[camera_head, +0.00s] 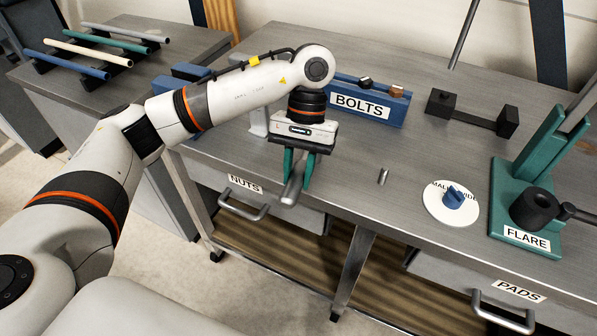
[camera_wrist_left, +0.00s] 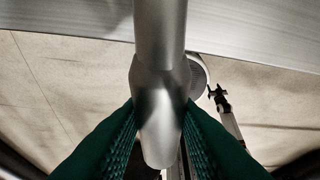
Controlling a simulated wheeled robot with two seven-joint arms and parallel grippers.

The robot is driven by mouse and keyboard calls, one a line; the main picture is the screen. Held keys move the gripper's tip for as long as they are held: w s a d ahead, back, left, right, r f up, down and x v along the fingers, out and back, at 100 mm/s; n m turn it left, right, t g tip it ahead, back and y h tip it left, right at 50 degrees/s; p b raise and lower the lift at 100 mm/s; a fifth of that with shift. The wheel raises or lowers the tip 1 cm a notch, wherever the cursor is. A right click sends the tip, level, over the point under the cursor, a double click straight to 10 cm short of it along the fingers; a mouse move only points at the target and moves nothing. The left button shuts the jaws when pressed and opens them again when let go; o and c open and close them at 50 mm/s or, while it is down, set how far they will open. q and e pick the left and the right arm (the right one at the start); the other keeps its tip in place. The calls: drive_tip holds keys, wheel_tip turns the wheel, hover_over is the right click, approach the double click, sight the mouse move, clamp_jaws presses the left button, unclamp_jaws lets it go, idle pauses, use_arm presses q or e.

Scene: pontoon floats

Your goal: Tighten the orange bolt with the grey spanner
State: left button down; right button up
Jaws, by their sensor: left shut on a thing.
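My left gripper (camera_head: 297,182) is shut on a smooth grey metal piece (camera_head: 291,191), which looks like the grey spanner's handle. It is held over the front edge of the bench. In the left wrist view the metal piece (camera_wrist_left: 160,85) runs from the top edge down between the green fingertips (camera_wrist_left: 160,130); its far end is out of view. No clearly orange bolt shows; a brownish bolt head (camera_head: 397,90) and a dark and pale one (camera_head: 365,82) sit at the rack marked BOLTS (camera_head: 380,108). My right gripper is not in view.
On the bench (camera_head: 335,180) are a small grey pin (camera_head: 383,176), a white disc with a blue knob (camera_head: 453,198), a green FLARE stand (camera_head: 525,236) and a black block fixture (camera_head: 475,116). Drawer handles (camera_head: 243,207) jut out in front. Coloured tubes (camera_head: 130,34) lie on the left table.

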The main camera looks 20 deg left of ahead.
use_arm(q)
drive_tip(key=shift+w+d+n+h, duration=0.1)
drive_tip(key=shift+d+n+h, duration=0.2)
drive_tip(key=shift+d+n, duration=0.3)
drive_tip(key=shift+r, duration=1.2)
drive_tip(key=shift+r+p, duration=1)
drive_tip(key=shift+r, duration=0.2)
